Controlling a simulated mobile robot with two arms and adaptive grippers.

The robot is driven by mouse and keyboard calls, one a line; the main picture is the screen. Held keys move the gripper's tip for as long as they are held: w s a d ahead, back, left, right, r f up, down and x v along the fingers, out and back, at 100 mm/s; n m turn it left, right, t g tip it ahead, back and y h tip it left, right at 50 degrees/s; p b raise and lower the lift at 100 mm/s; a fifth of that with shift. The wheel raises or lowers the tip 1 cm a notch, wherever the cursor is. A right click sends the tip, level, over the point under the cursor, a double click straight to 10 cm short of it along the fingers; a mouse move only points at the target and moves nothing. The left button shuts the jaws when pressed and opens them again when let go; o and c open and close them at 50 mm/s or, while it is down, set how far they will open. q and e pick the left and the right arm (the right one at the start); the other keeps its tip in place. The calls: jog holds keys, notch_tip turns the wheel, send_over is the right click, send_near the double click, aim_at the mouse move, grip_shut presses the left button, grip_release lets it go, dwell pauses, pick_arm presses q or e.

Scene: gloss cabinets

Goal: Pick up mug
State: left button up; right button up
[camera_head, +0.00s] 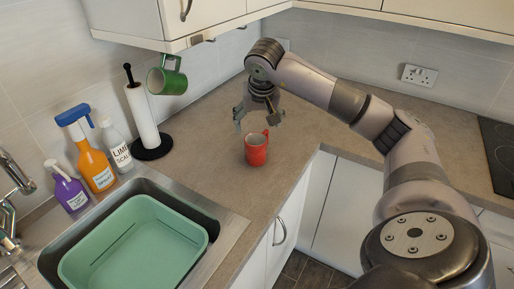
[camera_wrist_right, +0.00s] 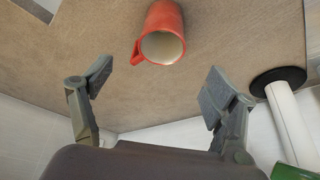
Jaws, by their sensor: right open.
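A red mug (camera_head: 256,150) stands upright on the brown worktop, near the counter's inner corner. My right gripper (camera_head: 257,120) is above and behind it in the head view, pointing down, open and empty. In the right wrist view the red mug (camera_wrist_right: 162,35) lies beyond the spread fingers (camera_wrist_right: 155,88), near the top edge, with its handle to the left. The fingers are apart from the mug. A green mug (camera_head: 167,77) hangs under the wall cabinet on the left; part of it shows in the right wrist view (camera_wrist_right: 292,172). My left gripper is not in view.
A paper towel roll (camera_head: 143,115) on a black base stands left of the red mug. Several bottles, including an orange spray bottle (camera_head: 96,168), stand behind the sink with a green basin (camera_head: 135,240). Wall cabinets (camera_head: 190,20) overhang the back. The worktop (camera_head: 205,130) around the red mug is clear.

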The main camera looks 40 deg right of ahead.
aim_at(255, 138)
jog(key=p+x, duration=0.3)
jog(key=x, duration=0.8)
jog(key=shift+w+f, duration=0.1)
jog(key=shift+w, duration=0.15)
jog(key=shift+w+d+f, duration=0.1)
jog(key=shift+d+f, duration=0.05)
jog(key=shift+f, duration=0.05)
jog(key=shift+c, duration=0.4)
jog(key=shift+r, duration=0.1)
jog(key=c, duration=1.6)
jog(key=shift+r, duration=0.5)
notch_tip(255, 138, up, 19)
jog(key=shift+b, duration=1.25)
